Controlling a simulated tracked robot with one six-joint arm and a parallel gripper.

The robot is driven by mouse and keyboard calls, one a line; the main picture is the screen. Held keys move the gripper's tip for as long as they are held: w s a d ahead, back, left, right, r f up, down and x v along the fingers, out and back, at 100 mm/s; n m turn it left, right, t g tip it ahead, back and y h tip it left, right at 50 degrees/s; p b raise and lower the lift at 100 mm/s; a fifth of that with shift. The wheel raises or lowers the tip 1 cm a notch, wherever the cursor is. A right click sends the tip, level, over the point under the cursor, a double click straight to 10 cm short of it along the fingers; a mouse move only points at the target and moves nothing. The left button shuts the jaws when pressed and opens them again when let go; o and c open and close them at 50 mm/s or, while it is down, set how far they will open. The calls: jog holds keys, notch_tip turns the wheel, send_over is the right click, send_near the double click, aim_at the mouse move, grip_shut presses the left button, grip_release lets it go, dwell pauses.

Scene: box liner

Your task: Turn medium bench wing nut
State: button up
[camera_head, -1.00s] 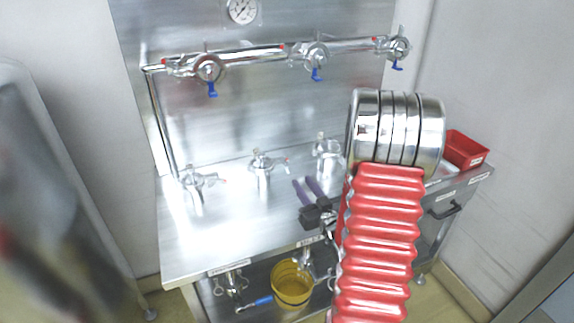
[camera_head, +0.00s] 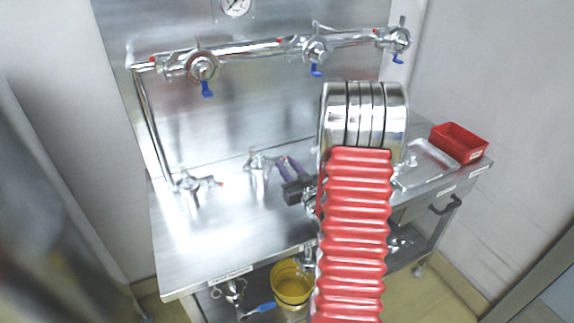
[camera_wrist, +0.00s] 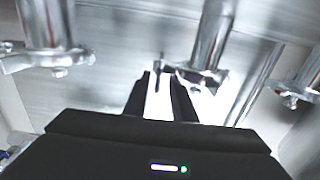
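On the steel bench (camera_head: 205,240) stand small pipe fittings with clamps. A left fitting (camera_head: 190,184) and a middle fitting (camera_head: 258,165) show in the head view; my arm covers the area farther right. Which one carries the medium wing nut I cannot tell for certain. My gripper (camera_head: 283,160) has purple fingers and is just right of the middle fitting. In the wrist view my gripper (camera_wrist: 158,76) is open and empty, its dark fingers a narrow gap apart. A thin upright piece (camera_wrist: 158,62) is just beyond the fingertips, left of a clamped pipe (camera_wrist: 213,45); contact is not visible.
A wall pipe with blue-handled valves (camera_head: 206,88) runs behind the bench. A red bin (camera_head: 460,142) and a metal tray (camera_head: 428,165) are at the right. A yellow bucket (camera_head: 292,285) is below. The bench's left front is clear.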

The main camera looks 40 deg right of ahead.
jog(key=shift+s+d, duration=0.1)
jog(key=shift+c, duration=0.4)
grip_shut()
